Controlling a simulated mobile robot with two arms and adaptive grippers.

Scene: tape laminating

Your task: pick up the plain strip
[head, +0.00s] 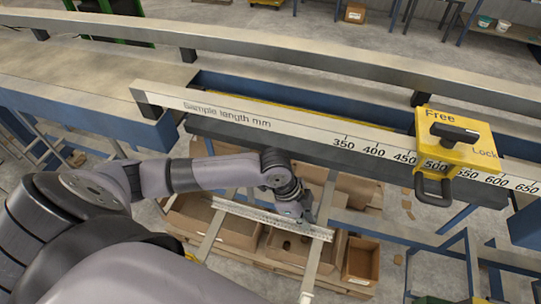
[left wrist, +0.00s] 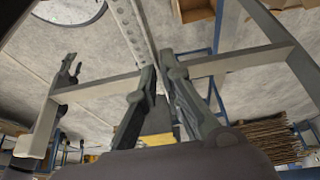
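A thin pale strip with a row of small marks or holes (head: 245,210) lies across two pale rails below the long bench. I see no other strip, and cannot tell if this is the plain one. In the head view my left gripper (head: 298,212) is at the strip, near its right end. In the left wrist view the strip (left wrist: 132,28) runs down to the narrow gap between the fingertips of my left gripper (left wrist: 159,66). Whether the fingers press on it is unclear.
The right rail (head: 313,262) passes close to my left gripper. Open cardboard boxes (head: 360,262) stand below. Above are the bench's ruler bar (head: 250,116) and a yellow Free/Lock clamp (head: 470,157). Blue frame legs stand at the right.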

